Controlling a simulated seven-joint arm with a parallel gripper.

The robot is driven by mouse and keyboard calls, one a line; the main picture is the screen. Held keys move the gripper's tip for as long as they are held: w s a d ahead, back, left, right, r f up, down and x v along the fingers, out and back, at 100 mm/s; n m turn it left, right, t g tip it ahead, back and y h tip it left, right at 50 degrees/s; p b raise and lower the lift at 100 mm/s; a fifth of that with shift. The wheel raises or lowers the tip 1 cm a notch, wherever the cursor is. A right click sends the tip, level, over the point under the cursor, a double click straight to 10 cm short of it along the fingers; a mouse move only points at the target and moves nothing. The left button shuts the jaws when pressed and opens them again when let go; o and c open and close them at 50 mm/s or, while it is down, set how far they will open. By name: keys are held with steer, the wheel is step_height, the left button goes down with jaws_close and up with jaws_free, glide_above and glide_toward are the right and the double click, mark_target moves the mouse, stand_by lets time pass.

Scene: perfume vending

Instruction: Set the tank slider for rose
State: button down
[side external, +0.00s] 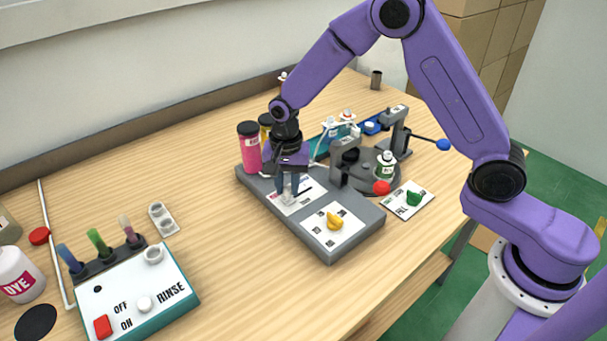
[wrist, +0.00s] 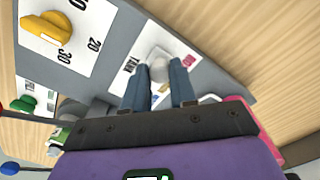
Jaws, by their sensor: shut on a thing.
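The tank slider's pale round knob (wrist: 160,70) sits on a white plate marked TANK (wrist: 143,66) in the wrist view. A pink mark (wrist: 188,61) is on the same plate, on the right side of the knob; its lettering is too small to read. My gripper (wrist: 158,72) points down at the plate and its two blue-grey fingers are closed on either side of the knob. In the side external view my gripper (side external: 287,197) is at the white plate (side external: 306,194) on the grey machine base (side external: 330,248); the fingers largely hide the knob there.
A yellow dial (side external: 335,221) stands on the base's near plate. A green dial (side external: 413,198) sits on a separate plate. A pink bottle (side external: 249,148) stands behind my gripper. A red-ended lever (side external: 381,187) is close by on the right. The rinse box (side external: 140,300) is far left.

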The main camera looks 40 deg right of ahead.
mark_target(285, 190)
steer(key=shift+a, duration=0.35)
steer(key=c, duration=0.9)
jaws_free()
steer(key=shift+a, duration=0.1)
steer(key=shift+r, duration=0.15)
step_height(285, 190, up, 17)
steer(key=shift+r, duration=0.1)
